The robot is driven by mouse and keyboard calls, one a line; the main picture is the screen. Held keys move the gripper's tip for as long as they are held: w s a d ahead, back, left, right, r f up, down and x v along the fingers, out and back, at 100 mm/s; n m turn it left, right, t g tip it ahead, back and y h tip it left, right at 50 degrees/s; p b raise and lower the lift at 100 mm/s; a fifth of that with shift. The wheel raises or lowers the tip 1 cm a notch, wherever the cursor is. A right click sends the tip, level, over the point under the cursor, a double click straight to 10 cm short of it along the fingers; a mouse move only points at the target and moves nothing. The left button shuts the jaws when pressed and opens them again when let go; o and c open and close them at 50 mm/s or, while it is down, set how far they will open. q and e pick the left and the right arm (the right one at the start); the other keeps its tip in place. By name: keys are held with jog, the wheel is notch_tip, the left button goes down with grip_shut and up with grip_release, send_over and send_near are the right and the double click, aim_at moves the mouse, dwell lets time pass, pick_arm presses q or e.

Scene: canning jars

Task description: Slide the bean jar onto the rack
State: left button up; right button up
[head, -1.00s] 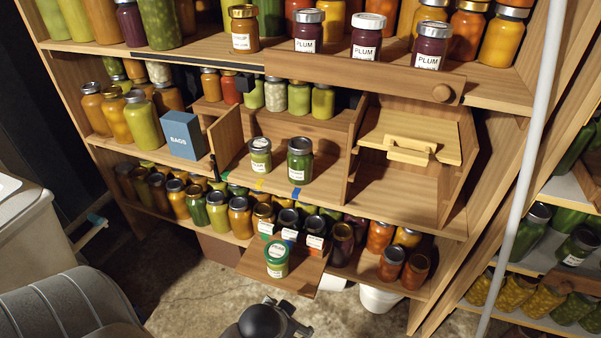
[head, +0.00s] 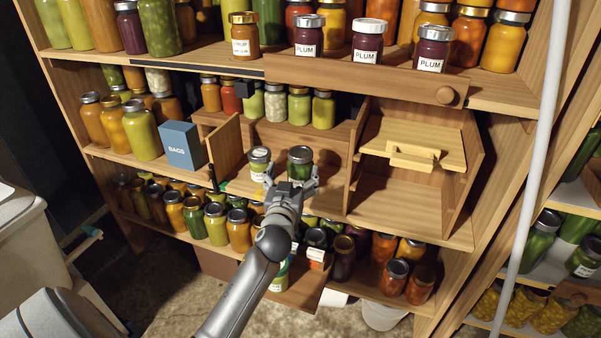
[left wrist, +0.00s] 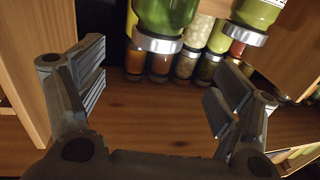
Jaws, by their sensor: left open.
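Two green jars with grey lids stand in the open middle compartment. The right one (head: 300,158) is dark green, its lower part hidden behind my gripper. The left one (head: 260,160) is paler. I cannot read which is the bean jar. My left gripper (head: 292,178) is open and empty, just in front of the right jar. In the left wrist view, which looks upside down, the open fingers (left wrist: 160,95) spread toward a green jar (left wrist: 165,12), with a gap before it. No rack is clearly identifiable; a raised ledge with several jars (head: 299,107) lies behind. My right gripper is not in view.
A wooden door panel (head: 224,153) stands left of the compartment, beside a blue BAGS box (head: 181,145). A divider and a yellowish handled panel (head: 412,152) are to the right. A pulled-out board (head: 305,292) below is partly covered by my arm.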

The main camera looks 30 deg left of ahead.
pick_arm(q)
send_near(303, 147)
jog(key=shift+w+a+f, duration=0.25)
jog(key=shift+w+a, duration=0.65)
jog(key=shift+w, duration=0.35)
jog(key=x, duration=0.3)
jog(key=shift+w+d+f+b, duration=0.1)
jog(key=shift+w+f+b, duration=0.15)
jog(key=shift+b, duration=0.1)
jog(key=shift+w+a, duration=0.25)
jog(key=shift+w, duration=0.3)
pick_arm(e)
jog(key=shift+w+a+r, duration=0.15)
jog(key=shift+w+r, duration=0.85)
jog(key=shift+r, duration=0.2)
pick_arm(q)
jog(key=c, duration=1.4)
grip_shut()
jog(key=shift+r, duration=0.1)
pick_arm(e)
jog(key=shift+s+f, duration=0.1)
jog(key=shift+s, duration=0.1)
